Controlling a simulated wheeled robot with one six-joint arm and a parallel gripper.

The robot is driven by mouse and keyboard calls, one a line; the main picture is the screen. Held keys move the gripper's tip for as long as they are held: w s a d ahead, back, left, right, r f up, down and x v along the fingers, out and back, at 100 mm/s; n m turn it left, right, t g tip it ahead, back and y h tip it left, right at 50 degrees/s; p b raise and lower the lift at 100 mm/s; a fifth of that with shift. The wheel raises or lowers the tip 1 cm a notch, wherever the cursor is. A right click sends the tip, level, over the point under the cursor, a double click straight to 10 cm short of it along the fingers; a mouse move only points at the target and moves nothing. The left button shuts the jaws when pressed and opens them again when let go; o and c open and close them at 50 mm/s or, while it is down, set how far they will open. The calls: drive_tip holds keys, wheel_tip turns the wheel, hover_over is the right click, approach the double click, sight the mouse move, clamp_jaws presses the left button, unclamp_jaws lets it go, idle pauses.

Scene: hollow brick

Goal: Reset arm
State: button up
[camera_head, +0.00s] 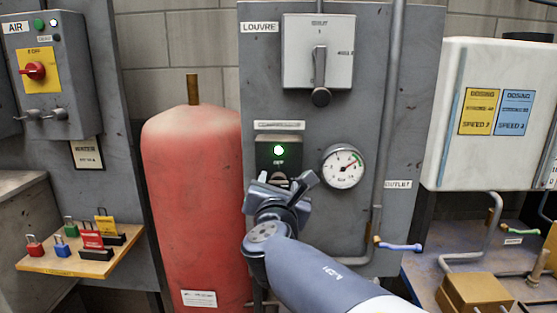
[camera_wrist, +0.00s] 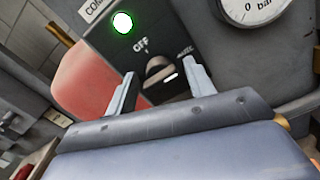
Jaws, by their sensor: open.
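My gripper (camera_head: 290,180) is at the end of my arm, in front of the dark switch box in the middle of the grey panel. In the wrist view my gripper (camera_wrist: 163,88) is open, with its two fingers apart. A rotary knob (camera_wrist: 158,72) on the dark switch box (camera_wrist: 185,32) shows between the fingers, and I cannot tell whether they touch it. The word OFF stands above the knob. A green-white lamp (camera_head: 278,150) is lit on the box; it also shows in the wrist view (camera_wrist: 122,22). My gripper hides part of the box in the head view.
A red tank (camera_head: 193,200) stands left of my gripper. A pressure gauge (camera_head: 343,167) is to its right, and a LOUVRE lever switch (camera_head: 318,60) is above. A pipe (camera_head: 385,120) runs down the panel. Padlocks stand on a wooden shelf (camera_head: 60,262) at left.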

drive_tip(key=n+p, duration=0.3)
drive_tip(key=p, duration=0.1)
drive_tip(key=shift+r+n, duration=0.15)
drive_tip(key=shift+n, duration=0.25)
drive_tip(key=shift+s+a, duration=0.1)
drive_tip(key=shift+s, duration=0.5)
drive_tip(key=shift+f, duration=0.2)
